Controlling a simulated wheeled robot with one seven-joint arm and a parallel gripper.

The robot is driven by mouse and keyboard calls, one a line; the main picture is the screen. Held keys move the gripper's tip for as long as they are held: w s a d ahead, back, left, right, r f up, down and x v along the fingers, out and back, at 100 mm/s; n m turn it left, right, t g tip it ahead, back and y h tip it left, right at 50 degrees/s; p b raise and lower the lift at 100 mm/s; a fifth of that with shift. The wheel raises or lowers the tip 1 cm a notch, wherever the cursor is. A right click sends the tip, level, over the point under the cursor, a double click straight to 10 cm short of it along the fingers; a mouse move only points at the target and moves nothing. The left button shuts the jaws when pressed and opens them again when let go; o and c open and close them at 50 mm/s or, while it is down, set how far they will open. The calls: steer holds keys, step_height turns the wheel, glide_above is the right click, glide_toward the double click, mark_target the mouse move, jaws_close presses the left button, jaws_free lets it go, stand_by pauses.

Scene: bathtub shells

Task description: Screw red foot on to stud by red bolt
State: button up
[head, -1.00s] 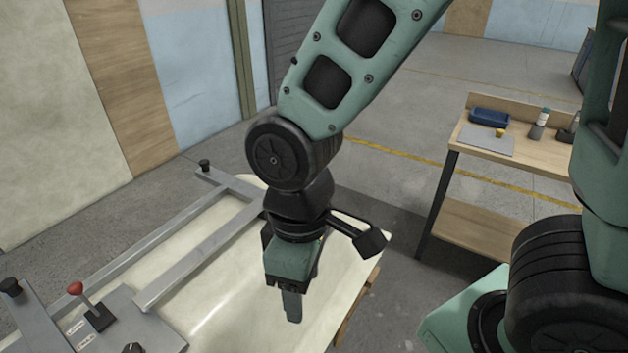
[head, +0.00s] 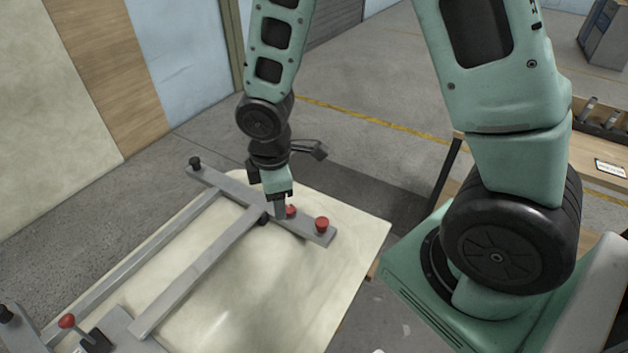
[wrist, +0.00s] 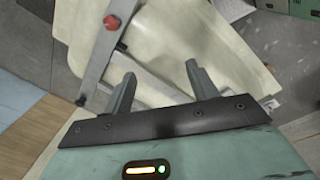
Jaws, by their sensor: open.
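In the head view a red foot (head: 322,224), a short wide cylinder, stands upright at the right end of the grey crossbar (head: 232,188). A smaller red piece (head: 291,211), perhaps the red bolt, shows on the same bar just left of it, partly behind my finger. My gripper (head: 281,211) points down over the bar beside this smaller piece; I cannot tell if they touch. In the wrist view my gripper (wrist: 158,84) is open with nothing between the fingers. One round red piece (wrist: 111,22) shows on the bar beyond them; I cannot tell which. No bare stud is distinguishable.
The frame lies on an upturned cream tub shell (head: 345,250). A black foot (head: 194,163) stands at the crossbar's far left end. A red-knobbed lever (head: 67,321) is at lower left.

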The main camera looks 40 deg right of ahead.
steer(key=w+d+f+n+p, duration=0.4)
steer(key=d+f, duration=0.2)
steer(key=d, duration=0.2)
steer(key=n+g+p, duration=0.1)
steer(key=n+p, duration=0.1)
steer(key=n, duration=0.2)
glide_above(322, 221)
step_height(322, 221, down, 5)
steer(key=shift+f, duration=0.1)
step_height(322, 221, down, 8)
steer(key=b, duration=0.7)
steer(key=c, duration=1.1)
